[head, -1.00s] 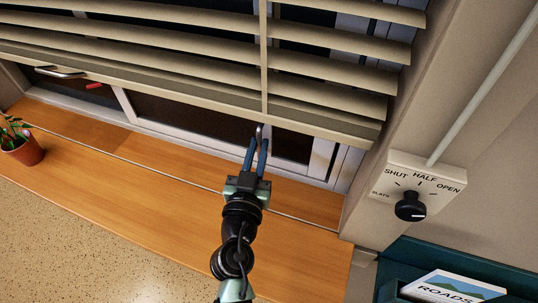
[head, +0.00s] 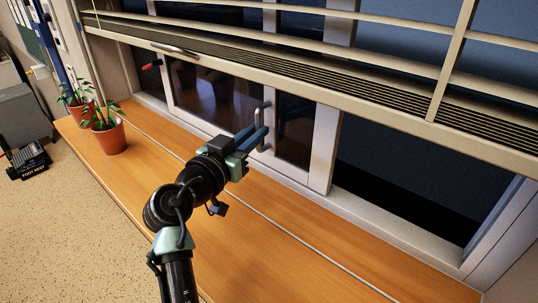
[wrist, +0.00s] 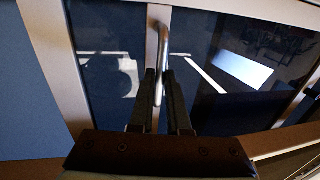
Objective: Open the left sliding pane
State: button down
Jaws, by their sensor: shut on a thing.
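My gripper (head: 258,137) is shut on an upright metal handle (head: 264,122) on a pale stile of the sliding window. In the wrist view, the two dark fingers (wrist: 160,95) close around the lower part of the handle (wrist: 161,45). The handled pane (head: 203,92) has dark glass, and its top is hidden behind the blind. More glass (head: 294,132) shows right of the handle, up to another pale stile (head: 325,148). Right of that stile is a wide dark opening (head: 410,165), reaching to the right frame.
A slatted blind (head: 330,95) hangs in front of the upper window. Two potted plants (head: 108,137) stand on the wooden sill (head: 280,235) at the left. A red grip (head: 152,65) and a metal bar handle (head: 175,49) are near the window's left end.

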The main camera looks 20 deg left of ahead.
jog(key=shift+w+a, duration=0.15)
jog(key=shift+a, duration=0.5)
jog(key=c, duration=0.9)
grip_release()
jog(key=shift+d, duration=0.1)
jog(key=s, duration=0.4)
jog(key=s+a+b, duration=0.1)
jog(key=s, duration=0.3)
jog(key=s+b, duration=0.1)
jog(key=s, duration=0.4)
jog(key=shift+a, duration=0.25)
